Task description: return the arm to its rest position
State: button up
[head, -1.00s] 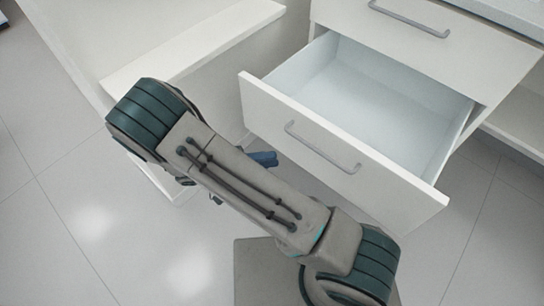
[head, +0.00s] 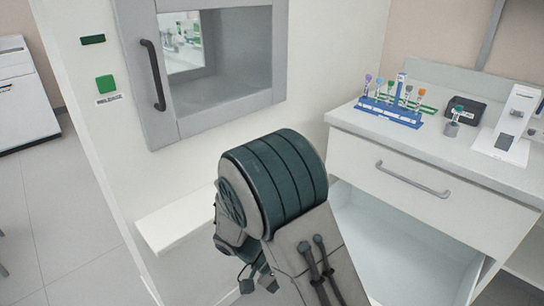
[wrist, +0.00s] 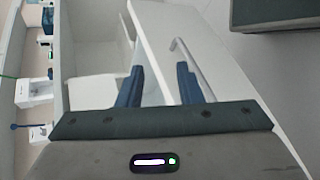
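My arm (head: 275,180) rises in the lower middle of the head view, its teal-banded joint in front of the white cabinet. My gripper (wrist: 158,85) shows in the wrist view as two blue fingers set well apart, with nothing held between them. Behind the fingers are a white drawer front and its grey handle (wrist: 190,65).
The lower drawer (head: 405,245) stands open at right, close to my arm. Above it, a counter (head: 465,160) carries a blue rack (head: 390,112) of tubes and a white device (head: 516,125). A cabinet with a handled window door (head: 152,75) and a ledge (head: 180,222) stands at left.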

jog(key=s+d+r+t+y+p, duration=0.1)
jog(key=r+y+p, duration=0.3)
jog(key=r, duration=0.6)
jog(key=s+d+r+n+t+y+p, duration=0.1)
jog(key=s+d+r+t+y+p, duration=0.1)
jog(key=r+p, duration=0.6)
jog(key=s+d+r+t+y+p, duration=0.1)
jog(key=d+r+t+y+p, duration=0.2)
jog(key=r, duration=1)
jog(key=t+y+p, duration=0.1)
jog(key=y+p, duration=0.1)
jog(key=p, duration=0.1)
jog(key=shift+s+d+r+n+t+y, duration=0.25)
jog(key=shift+d+n+t+y, duration=0.15)
